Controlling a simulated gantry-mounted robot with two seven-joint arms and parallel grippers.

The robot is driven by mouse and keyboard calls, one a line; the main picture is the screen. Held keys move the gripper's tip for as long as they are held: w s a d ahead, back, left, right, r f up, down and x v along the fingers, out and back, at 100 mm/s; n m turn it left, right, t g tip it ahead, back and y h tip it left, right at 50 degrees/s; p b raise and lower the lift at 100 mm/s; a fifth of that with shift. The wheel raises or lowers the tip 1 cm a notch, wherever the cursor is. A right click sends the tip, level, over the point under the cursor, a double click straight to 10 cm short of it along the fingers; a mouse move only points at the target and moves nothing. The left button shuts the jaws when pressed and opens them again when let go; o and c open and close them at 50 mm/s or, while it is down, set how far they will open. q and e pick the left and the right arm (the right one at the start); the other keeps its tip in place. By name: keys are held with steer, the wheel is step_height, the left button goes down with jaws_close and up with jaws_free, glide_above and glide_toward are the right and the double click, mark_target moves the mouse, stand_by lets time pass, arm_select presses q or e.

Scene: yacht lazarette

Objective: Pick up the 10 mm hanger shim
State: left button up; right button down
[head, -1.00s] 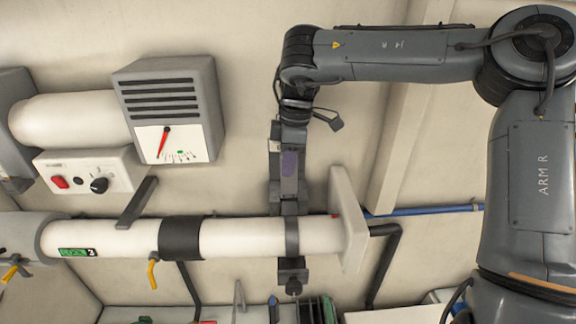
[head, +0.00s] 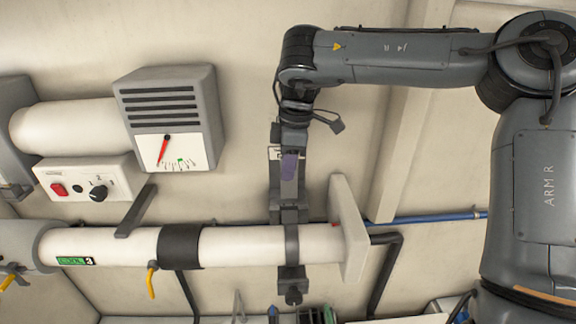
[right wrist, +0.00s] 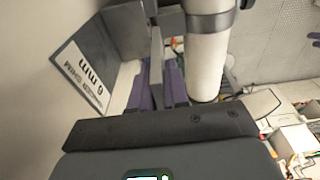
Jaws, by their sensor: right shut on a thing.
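My right gripper (head: 289,168) reaches down in front of the wall, just above the white pipe. In the right wrist view, its two purple fingers (right wrist: 158,88) are shut on a thin grey plate, seemingly the hanger shim (right wrist: 156,58). The plate stands edge-on between them, largely hidden, and I cannot read its thickness. Beside it is a dark grey holder (right wrist: 124,38) with a white label (right wrist: 82,82). The label is upside down and seems to name shims and a size in mm that I cannot read surely. I cannot tell whether the plate touches the holder. My left gripper is out of view.
The white pipe (head: 253,245) with its grey hanger strap (head: 292,246) runs just below the gripper. A light end plate (head: 350,230) stands to the right. A gauge box (head: 170,115) and a switch box (head: 85,178) are at left.

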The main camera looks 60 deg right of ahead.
steer(key=s+a+b, duration=0.6)
steer(key=a, duration=0.4)
steer(key=shift+s+a, duration=0.3)
steer(key=shift+s, duration=0.05)
stand_by(0.4)
stand_by(0.3)
steer(key=w+d+p, duration=0.4)
steer(key=d, duration=0.3)
steer(key=shift+w+d, duration=0.2)
steer(key=shift+w, duration=0.15)
steer(key=shift+a, duration=0.1)
